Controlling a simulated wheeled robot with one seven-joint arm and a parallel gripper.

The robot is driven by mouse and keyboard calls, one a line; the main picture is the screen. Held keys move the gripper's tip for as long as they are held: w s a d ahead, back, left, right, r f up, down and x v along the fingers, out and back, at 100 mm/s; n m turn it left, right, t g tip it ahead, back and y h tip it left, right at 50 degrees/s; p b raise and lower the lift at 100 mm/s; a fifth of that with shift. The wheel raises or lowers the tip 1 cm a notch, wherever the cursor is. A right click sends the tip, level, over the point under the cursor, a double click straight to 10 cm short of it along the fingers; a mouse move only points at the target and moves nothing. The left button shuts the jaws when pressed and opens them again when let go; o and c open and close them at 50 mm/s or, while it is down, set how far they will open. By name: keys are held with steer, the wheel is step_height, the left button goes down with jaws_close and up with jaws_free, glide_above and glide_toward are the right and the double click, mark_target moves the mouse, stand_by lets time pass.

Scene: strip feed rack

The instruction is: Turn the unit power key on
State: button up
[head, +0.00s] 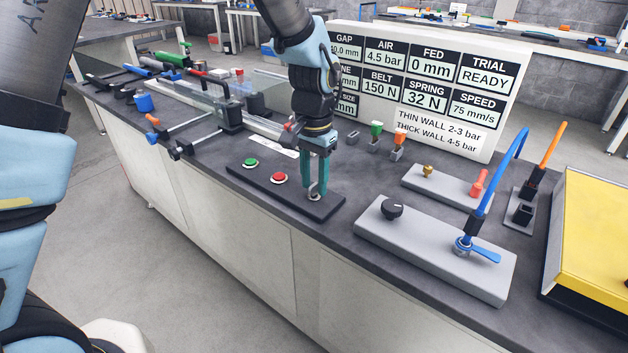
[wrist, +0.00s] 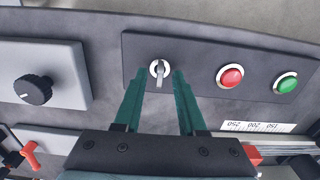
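The unit power key (wrist: 160,70) is a small silver key switch with a round collar and a flat grey lever. It sits on the dark control panel (wrist: 199,62) beside the red button (wrist: 231,77) and the green button (wrist: 286,83). In the wrist view the lever lies along the picture's vertical. My gripper (wrist: 160,77) is open, with its two teal fingers on either side of the key and gaps showing. In the head view my gripper (head: 315,186) points down over the key (head: 315,196), which its fingers partly hide.
A grey plate with a black knob (head: 391,208) and a blue-handled valve (head: 480,251) lies to the right. The display board (head: 440,128) stands behind and reads TRIAL READY. A clear-sided feed rack (head: 205,100) lies to the left. A yellow-topped box (head: 597,235) is far right.

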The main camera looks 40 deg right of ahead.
mark_target(314, 184)
step_height(314, 184, up, 11)
steer(key=b, duration=0.1)
steer(key=shift+f+b, duration=0.2)
steer(key=shift+b, duration=0.2)
